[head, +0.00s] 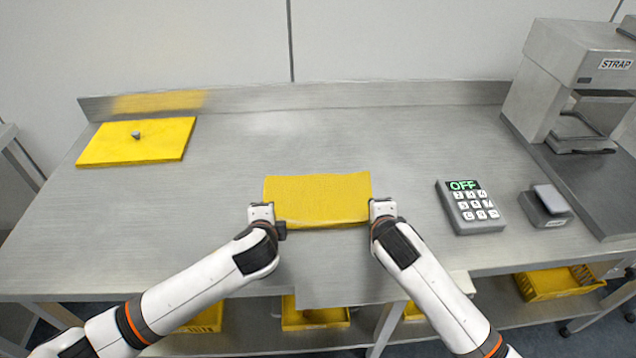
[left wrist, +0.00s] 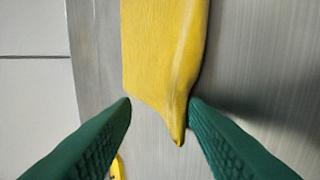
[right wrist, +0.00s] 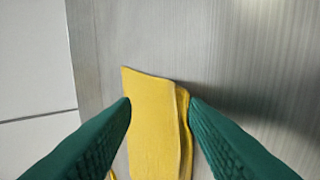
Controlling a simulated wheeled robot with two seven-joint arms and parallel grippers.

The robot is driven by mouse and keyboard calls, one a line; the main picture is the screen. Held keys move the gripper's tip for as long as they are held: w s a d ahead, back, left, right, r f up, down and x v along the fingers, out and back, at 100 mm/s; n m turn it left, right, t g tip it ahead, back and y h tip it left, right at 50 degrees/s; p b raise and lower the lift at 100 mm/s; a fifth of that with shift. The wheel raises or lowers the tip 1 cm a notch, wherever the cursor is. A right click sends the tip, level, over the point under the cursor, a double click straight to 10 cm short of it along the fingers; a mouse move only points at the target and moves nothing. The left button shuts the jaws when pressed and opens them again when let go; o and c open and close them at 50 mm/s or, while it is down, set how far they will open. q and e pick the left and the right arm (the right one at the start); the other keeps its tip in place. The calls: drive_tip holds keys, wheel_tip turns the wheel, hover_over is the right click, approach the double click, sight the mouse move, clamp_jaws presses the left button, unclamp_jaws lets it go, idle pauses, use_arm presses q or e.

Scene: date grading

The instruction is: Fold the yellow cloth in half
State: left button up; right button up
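The yellow cloth (head: 318,195) lies on the steel table in front of me as a wide, short rectangle. In the right wrist view the cloth (right wrist: 152,125) shows two layered edges side by side, so it looks doubled over there. In the left wrist view the cloth (left wrist: 160,55) ends in a pointed corner between the fingers. My left gripper (head: 268,222) is at the cloth's near left corner, and my right gripper (head: 378,212) at its near right side. Both pairs of green fingers, left (left wrist: 160,104) and right (right wrist: 160,104), stand apart around the cloth's ends.
A yellow board with a small knob (head: 165,143) lies at the back left. A grey keypad reading OFF (head: 470,207) and a small grey device (head: 546,205) sit to the right. A strapping machine (head: 565,85) stands at the back right. The table behind the cloth is clear.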

use_arm(q)
drive_tip(key=s+r, duration=0.6)
drive_tip(key=r, duration=0.3)
use_arm(e)
drive_tip(key=s+r, duration=0.6)
drive_tip(key=r, duration=0.3)
